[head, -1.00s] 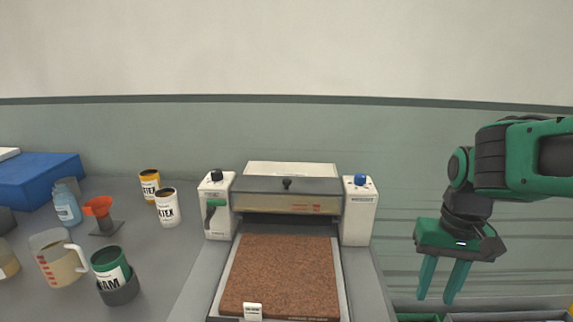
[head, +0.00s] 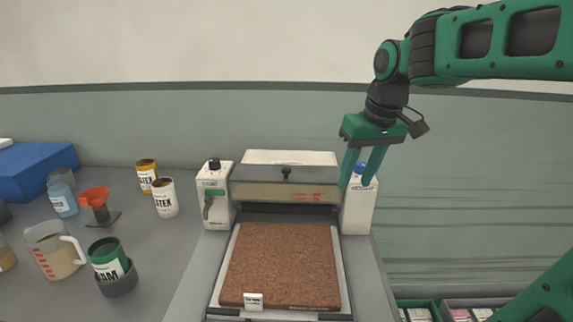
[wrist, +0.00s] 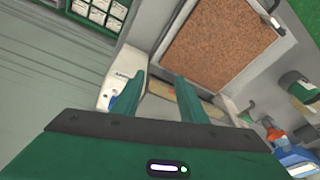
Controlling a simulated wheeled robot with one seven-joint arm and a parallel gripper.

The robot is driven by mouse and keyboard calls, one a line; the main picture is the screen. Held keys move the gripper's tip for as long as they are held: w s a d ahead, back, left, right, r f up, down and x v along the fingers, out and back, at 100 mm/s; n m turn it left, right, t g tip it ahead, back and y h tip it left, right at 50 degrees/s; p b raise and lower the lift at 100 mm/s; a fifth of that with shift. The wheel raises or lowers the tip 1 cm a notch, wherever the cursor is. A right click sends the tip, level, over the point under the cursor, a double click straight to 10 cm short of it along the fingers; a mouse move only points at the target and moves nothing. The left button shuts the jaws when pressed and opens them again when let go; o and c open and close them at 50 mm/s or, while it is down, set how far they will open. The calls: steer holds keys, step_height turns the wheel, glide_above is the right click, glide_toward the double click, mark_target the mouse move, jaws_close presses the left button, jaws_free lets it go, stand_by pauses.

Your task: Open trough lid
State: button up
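The trough lid (head: 286,174) is a grey panel with a dark round knob (head: 286,172), set across the machine between two white posts. It looks closed; the trough inside is hidden. A tan front strip with red marks shows below it. My gripper (head: 358,186) is open and empty, fingers pointing down, in front of the right post (head: 358,207) in the head view and to the right of the knob. In the wrist view, my gripper (wrist: 165,88) has its two fingers apart, with the machine's tan strip (wrist: 190,103) behind them.
A brown slab (head: 281,266) lies on the machine bed before the trough. Paint cans (head: 164,198), a jug (head: 52,252), an orange funnel (head: 95,197) and a blue box (head: 35,171) stand at left. Green bins (head: 420,311) are at lower right.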

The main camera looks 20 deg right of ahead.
mark_target(286, 169)
steer(key=w+a+r+n+t+y, duration=0.1)
steer(key=w+a+r+n, duration=0.4)
steer(key=w+a+r, duration=0.4)
steer(key=x, duration=0.8)
steer(key=w+x, duration=0.1)
steer(key=x, duration=0.3)
steer(key=shift+a+r, duration=0.15)
steer(key=shift+r, duration=0.1)
steer(key=shift+c, duration=0.6)
jaws_close()
